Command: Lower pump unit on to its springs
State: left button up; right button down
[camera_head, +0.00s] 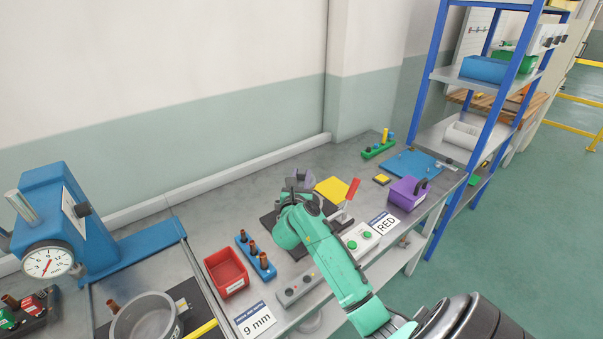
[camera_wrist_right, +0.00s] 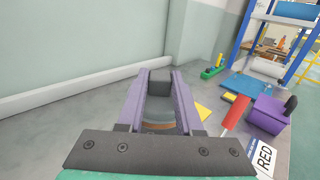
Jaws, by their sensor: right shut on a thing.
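My right gripper (camera_head: 299,177) is above the back of the bench, beside a yellow plate. In the wrist view its two purple fingers (camera_wrist_right: 158,98) are shut on a grey block-like part, which looks like the pump unit (camera_wrist_right: 159,82). A curved brown band shows below the block between the fingers. The underside of the part is hidden, and I cannot tell whether it touches anything below. I cannot make out any springs. A round grey open pot (camera_head: 147,318) with a copper tube beside it stands at the lower left. My left gripper is not in view.
A red bin (camera_head: 226,271) and a blue holder with copper pieces (camera_head: 257,258) stand left of my arm. A red-handled clamp (camera_head: 347,196), purple box (camera_head: 408,192) and blue plate (camera_head: 411,163) are to the right. A blue press with a dial (camera_head: 47,261) stands at left.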

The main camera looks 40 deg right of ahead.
jog(key=shift+s+r, duration=0.2)
jog(key=shift+a+r, duration=0.1)
jog(key=shift+p, duration=0.5)
notch_tip(320, 180, down, 10)
jog(key=b, duration=0.7)
jog(key=shift+r, duration=0.1)
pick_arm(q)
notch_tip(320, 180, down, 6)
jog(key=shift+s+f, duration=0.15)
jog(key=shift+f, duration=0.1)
pick_arm(e)
jog(key=c, duration=0.5)
grip_release()
